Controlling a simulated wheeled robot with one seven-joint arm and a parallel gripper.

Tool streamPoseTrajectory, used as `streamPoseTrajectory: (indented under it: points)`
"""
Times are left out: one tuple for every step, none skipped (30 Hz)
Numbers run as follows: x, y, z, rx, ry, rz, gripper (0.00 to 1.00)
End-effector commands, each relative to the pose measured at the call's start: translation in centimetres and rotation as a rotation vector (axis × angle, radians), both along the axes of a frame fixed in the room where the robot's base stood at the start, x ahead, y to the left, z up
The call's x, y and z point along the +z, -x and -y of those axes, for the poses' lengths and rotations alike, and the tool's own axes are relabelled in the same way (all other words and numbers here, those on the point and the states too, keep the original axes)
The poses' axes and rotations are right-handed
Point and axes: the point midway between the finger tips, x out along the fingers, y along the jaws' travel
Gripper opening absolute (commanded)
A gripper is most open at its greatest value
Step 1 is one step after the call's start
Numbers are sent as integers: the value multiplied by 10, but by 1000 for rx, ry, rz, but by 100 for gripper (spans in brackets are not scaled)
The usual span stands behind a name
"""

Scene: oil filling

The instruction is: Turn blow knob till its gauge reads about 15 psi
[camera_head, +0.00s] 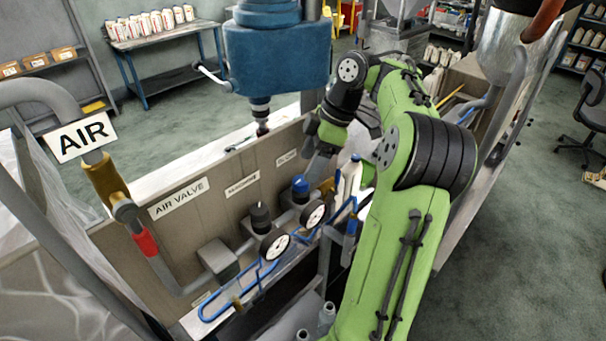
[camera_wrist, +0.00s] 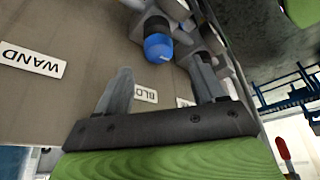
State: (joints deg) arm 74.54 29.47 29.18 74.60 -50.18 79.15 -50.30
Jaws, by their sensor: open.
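The blue knob (camera_head: 300,186) stands on a fitting below the BLOW label (camera_head: 287,157) in the head view. Its round white gauge (camera_head: 314,214) is beside it, lower right; its reading is too small to tell. In the wrist view the blue knob (camera_wrist: 158,47) lies just beyond the fingertips, between their lines. My gripper (camera_head: 312,168) is just above and right of the knob in the head view. In the wrist view my gripper (camera_wrist: 161,65) is open and empty, fingers apart on either side of the knob's direction.
A black knob (camera_head: 260,216) with another gauge (camera_head: 274,244) stands to the left. Blue tubing (camera_head: 240,295) runs below. The panel (camera_head: 215,225) rises behind the knobs. A blue machine head (camera_head: 277,60) hangs above. White bottles (camera_head: 349,180) stand right of the blue knob.

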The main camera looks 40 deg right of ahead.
Motion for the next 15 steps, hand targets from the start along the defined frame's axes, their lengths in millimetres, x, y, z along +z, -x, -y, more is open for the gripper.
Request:
streamPoseTrajectory:
  points:
    - [-16, -3, -6, 5, -1, -4, 69]
    - [-22, -5, -7, 4, -2, -4, 69]
    - [-30, -7, -9, 4, 0, -1, 69]
    - [-35, -8, -10, 2, -1, -2, 69]
    - [-39, -9, -12, 3, -1, -1, 69]
    - [-43, -10, -13, 3, -1, -1, 69]
    - [-45, -11, -13, 2, -1, -1, 69]
    - [-47, -11, -14, 0, -1, -1, 69]
    - [-48, -11, -14, 0, -1, -1, 69]
    - [-48, -12, -14, 1, 0, 0, 69]
    - [-48, -12, -14, 1, 0, 0, 69]
    - [-47, -12, -14, 1, 0, 0, 69]
    - [-47, -12, -14, 1, 0, 0, 69]
    - [-46, -12, -14, 1, 0, 0, 69]
    - [-46, -12, -14, 1, 0, 0, 69]
